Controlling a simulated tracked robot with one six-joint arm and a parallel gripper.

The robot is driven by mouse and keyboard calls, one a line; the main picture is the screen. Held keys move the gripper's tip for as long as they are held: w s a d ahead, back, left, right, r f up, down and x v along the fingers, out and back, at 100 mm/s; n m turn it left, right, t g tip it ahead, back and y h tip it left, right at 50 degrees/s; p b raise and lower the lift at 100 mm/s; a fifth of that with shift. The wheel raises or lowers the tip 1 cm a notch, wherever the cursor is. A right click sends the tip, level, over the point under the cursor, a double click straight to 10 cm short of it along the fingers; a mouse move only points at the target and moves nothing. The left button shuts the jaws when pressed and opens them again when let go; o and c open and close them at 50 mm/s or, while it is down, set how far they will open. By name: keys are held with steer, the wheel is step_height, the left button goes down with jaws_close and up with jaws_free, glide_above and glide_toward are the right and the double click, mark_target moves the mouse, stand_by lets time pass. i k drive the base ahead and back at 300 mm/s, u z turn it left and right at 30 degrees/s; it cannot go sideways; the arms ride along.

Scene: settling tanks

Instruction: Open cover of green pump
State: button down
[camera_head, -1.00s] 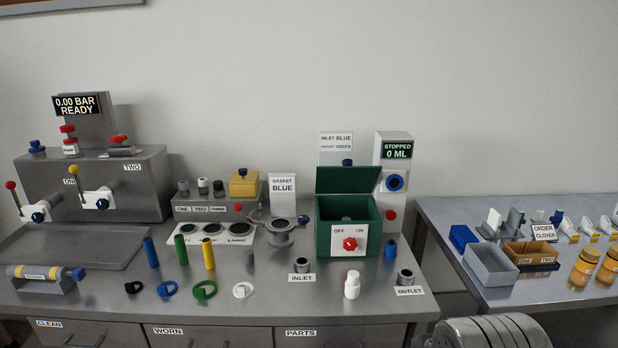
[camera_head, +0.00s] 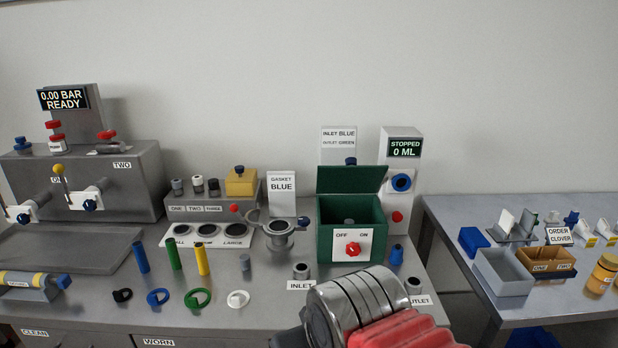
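The green pump (camera_head: 325,240) is a dark green box on the steel bench, right of centre. Its green cover (camera_head: 350,179) stands raised, tilted up at the back edge, and the box's inside shows with a small grey part in it. A white plate on its front carries OFF and ON labels and a red knob (camera_head: 352,249). My arm's metal and red links show at the bottom, in front of the pump. The gripper's fingers are not in view. The arm hides part of the bench and of the OUTLET label.
The STOPPED 0 ML display post (camera_head: 400,205) stands behind right. A strainer (camera_head: 281,235) is to the left. A second table (camera_head: 520,209) stands right.

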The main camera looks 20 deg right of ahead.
mark_target(350, 179)
steer(key=u, duration=0.65)
steer(key=i, duration=0.9)
steer(key=u, duration=0.55)
